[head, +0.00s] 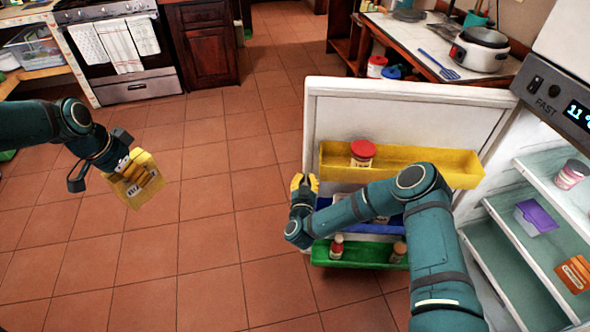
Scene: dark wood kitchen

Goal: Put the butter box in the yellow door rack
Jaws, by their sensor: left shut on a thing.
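The butter box (137,182), a yellow carton with printing on it, is held in the air at the left over the floor. My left gripper (121,168) is shut on it, and the box hangs tilted. The yellow door rack (430,170) is the top rack on the inside of the open fridge door. It holds a jar with a red lid (362,153) towards its left end. My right gripper (305,182) is at the door's left edge, its yellow fingertips apart. My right arm crosses in front of the lower racks and hides part of them.
Below are a blue rack (375,228) and a green rack (362,256) with small bottles. The fridge shelves (505,262) at the right hold a purple-lidded tub (536,217), a cup and an orange box. The tiled floor between box and door is clear.

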